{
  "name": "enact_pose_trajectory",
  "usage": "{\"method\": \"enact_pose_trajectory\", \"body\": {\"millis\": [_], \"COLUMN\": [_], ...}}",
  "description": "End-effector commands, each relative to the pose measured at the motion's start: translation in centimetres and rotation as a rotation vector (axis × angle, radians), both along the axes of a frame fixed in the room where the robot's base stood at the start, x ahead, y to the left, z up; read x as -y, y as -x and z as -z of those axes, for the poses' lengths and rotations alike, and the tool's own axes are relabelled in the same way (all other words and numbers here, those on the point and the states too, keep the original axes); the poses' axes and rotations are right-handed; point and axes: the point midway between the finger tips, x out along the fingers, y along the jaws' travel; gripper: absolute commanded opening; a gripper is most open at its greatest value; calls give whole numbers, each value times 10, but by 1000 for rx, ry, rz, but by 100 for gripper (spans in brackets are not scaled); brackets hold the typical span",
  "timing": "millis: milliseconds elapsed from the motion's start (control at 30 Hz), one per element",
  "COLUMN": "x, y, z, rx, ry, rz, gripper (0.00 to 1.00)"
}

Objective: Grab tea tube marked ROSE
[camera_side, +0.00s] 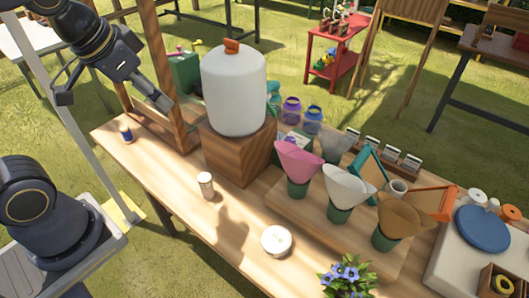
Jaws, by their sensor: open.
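Two small tubes stand upright on the wooden table (165,178). The other is a dark blue tube (126,134) with a yellowish band, near the table's left end. Their lettering is too small to read, so I cannot tell which is marked ROSE. My gripper (112,101) is at the upper left, open and empty, with its fingers spread wide. It appears above the table's left end, apart from both tubes.
A white dispenser (234,92) stands on a wooden block (238,148), beside a wooden post (181,75). A round white tin (276,240) sits near the front edge. Paper cones (347,186) and blue flowers (348,272) occupy the right. The table's front left is mostly clear.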

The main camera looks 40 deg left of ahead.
Motion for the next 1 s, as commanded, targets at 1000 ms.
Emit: {"method": "enact_pose_trajectory", "body": {"millis": [1000], "x": [9], "y": [-51], "z": [251], "rx": [-492], "ry": [-8], "rz": [129], "gripper": [64]}}
